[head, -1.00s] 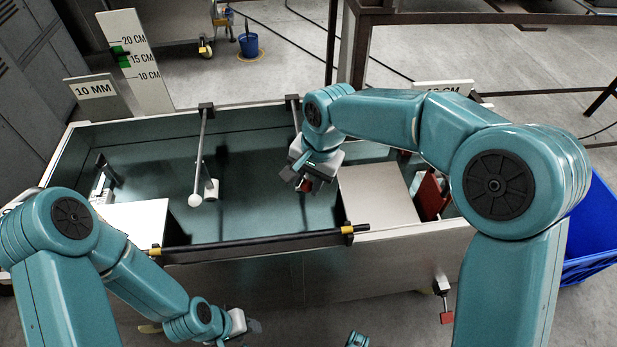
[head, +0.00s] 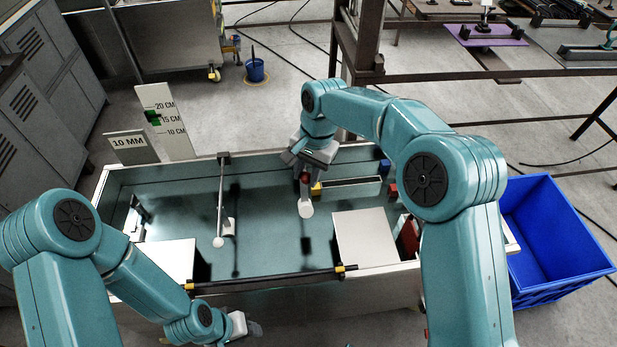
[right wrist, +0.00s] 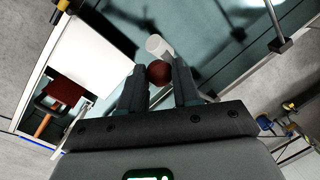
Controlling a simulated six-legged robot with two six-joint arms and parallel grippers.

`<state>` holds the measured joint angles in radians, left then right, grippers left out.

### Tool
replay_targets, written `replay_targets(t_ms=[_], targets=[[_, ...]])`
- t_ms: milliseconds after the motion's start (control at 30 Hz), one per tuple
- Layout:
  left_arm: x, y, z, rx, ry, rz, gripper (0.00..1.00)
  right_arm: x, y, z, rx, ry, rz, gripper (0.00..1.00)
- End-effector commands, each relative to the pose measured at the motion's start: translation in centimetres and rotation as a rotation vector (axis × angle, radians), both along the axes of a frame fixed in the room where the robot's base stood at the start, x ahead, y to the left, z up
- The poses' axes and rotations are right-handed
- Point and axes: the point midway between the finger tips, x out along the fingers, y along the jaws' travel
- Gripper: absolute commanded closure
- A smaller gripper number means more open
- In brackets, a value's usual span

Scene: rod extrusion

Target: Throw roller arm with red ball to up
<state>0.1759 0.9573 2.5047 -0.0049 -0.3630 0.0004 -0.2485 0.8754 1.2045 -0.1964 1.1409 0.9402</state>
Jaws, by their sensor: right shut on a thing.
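My right gripper (head: 306,174) is shut on the red ball (right wrist: 158,72), which sits between the fingertips in the right wrist view. In the head view it is by the far rim of the trough (head: 128,180). A white roller end (head: 306,208) shows just below the gripper, and also beyond the ball in the right wrist view (right wrist: 157,45). The rest of this roller arm is mostly hidden by my gripper and arm. Another roller arm (head: 220,195) with a white ball end hangs to the left. My left gripper (head: 243,327) is low, in front of the trough; its jaws are unclear.
White plates (head: 375,238) lie at both ends of the trough. A dark bar (head: 270,279) with yellow ends runs along the near side. Height signs (head: 165,125) stand back left. A blue crate (head: 560,235) is at right.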

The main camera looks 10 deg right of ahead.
Motion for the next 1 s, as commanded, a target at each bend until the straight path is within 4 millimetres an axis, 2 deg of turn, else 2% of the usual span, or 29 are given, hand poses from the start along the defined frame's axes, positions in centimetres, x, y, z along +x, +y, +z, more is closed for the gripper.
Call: replay_targets(t_ms=[33,167,633,667,700,733,1000], targets=[[-0.01,-0.01,0.93,0.0,0.0,0.0,0.57,0.84,-0.27,0.78,-0.001,-0.019,-0.008,1.0],[-0.02,-0.01,1.49,0.0,0.0,0.0,0.57,1.32,-0.28,1.12,-0.001,-0.02,-0.007,1.0],[-0.02,0.0,1.55,0.0,0.0,0.0,0.57,1.53,-0.28,1.06,-0.001,-0.019,-0.007,1.0],[-0.02,0.0,1.55,0.0,0.0,0.0,0.57,1.53,-0.27,1.06,-0.001,-0.019,-0.007,0.59],[-0.02,0.0,1.55,0.0,0.0,0.0,0.57,1.5,-0.25,1.06,-0.002,-0.017,-0.007,0.46],[-0.02,0.0,1.55,0.0,0.0,0.0,0.57,1.46,-0.22,1.06,-0.001,-0.017,-0.006,0.43],[-0.02,0.0,1.59,0.0,0.0,0.0,0.57,1.29,-0.09,1.2,0.0,-0.012,-0.003,0.43]])
